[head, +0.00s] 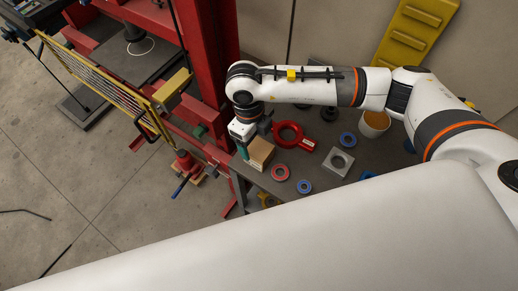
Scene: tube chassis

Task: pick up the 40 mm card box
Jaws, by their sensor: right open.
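A small brown card box (261,153) sits at the left end of the dark grey bench top, close to its edge. My right gripper (248,147) points down at the box's upper left side. It is open, and one teal finger part shows just left of the box. The other fingertip is hard to make out, so I cannot tell whether the box lies between the fingers or whether they touch it. My left gripper is not in view.
On the bench top (318,178), right of the box, lie a red ring with a handle (287,136), a red ring (280,173), blue rings (304,186), a grey square block (337,163) and a white cup (374,124). A red press frame (210,70) stands close on the left.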

